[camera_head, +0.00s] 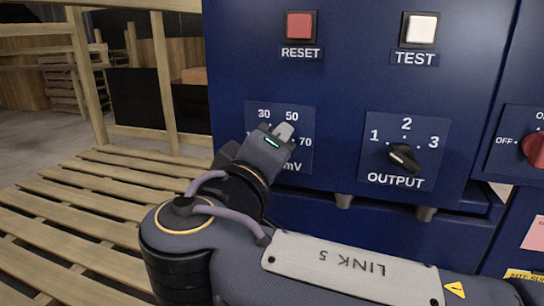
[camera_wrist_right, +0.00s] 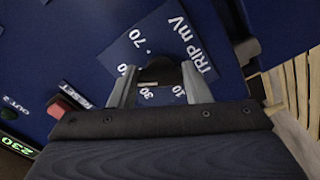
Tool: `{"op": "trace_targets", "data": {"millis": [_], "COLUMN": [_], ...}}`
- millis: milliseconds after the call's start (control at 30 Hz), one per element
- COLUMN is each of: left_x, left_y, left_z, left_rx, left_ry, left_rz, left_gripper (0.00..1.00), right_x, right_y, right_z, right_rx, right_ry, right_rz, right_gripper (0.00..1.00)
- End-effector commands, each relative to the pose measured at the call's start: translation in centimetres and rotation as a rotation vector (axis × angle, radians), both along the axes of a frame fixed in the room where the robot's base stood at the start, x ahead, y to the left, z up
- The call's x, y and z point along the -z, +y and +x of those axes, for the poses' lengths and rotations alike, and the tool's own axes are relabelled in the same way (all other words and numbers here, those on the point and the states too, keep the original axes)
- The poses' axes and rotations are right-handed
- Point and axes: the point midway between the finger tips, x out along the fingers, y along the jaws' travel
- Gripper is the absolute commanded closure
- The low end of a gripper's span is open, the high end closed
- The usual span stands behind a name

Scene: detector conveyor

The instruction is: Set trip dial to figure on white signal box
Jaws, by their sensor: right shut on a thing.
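The trip dial (camera_wrist_right: 163,72) is a dark knob on a blue plate marked TRIP mV (camera_head: 300,158), with the figures 10, 30, 50 and 70 around it. My right gripper (camera_head: 284,132) is in front of this plate and hides the dial in the head view. In the right wrist view its two grey fingers (camera_wrist_right: 160,88) are on either side of the knob, shut on it. A pale mark shows at the knob's lower left, but I cannot tell for sure which figure it points at. No white signal box shows. My left gripper is out of view.
The blue cabinet also carries a red RESET button (camera_head: 301,25), a white TEST button (camera_head: 421,30), a black OUTPUT knob (camera_head: 405,157) and a red knob (camera_head: 534,149) at the right edge. A wooden pallet (camera_head: 75,215) lies at the left.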

Motion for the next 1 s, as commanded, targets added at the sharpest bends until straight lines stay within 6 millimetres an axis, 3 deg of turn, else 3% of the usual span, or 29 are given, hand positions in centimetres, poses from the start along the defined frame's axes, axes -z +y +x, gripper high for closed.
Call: {"op": "trace_targets", "data": {"millis": [433, 467, 600, 867, 1000], "left_x": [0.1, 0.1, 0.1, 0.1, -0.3], "left_y": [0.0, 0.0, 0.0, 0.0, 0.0], "left_z": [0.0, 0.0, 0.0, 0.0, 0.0], "left_rx": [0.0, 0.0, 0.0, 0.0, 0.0], "left_ry": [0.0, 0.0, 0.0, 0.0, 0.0], "left_rz": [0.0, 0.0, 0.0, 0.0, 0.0], "left_gripper": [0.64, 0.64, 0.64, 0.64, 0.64], "right_x": [0.1, 0.1, 0.1, 0.0, -0.1], "right_y": [0.0, 0.0, 0.0, 0.0, 0.4], "right_z": [0.0, 0.0, 0.0, 0.0, -1.1], "right_rx": [0.0, 0.001, 0.0, 0.0, -0.004], "right_ry": [0.002, 0.001, 0.0, -0.001, -0.002], "right_rz": [0.007, 0.007, 0.006, 0.007, 0.006], "right_gripper": [0.79, 0.53, 0.35, 0.35, 0.35]}}
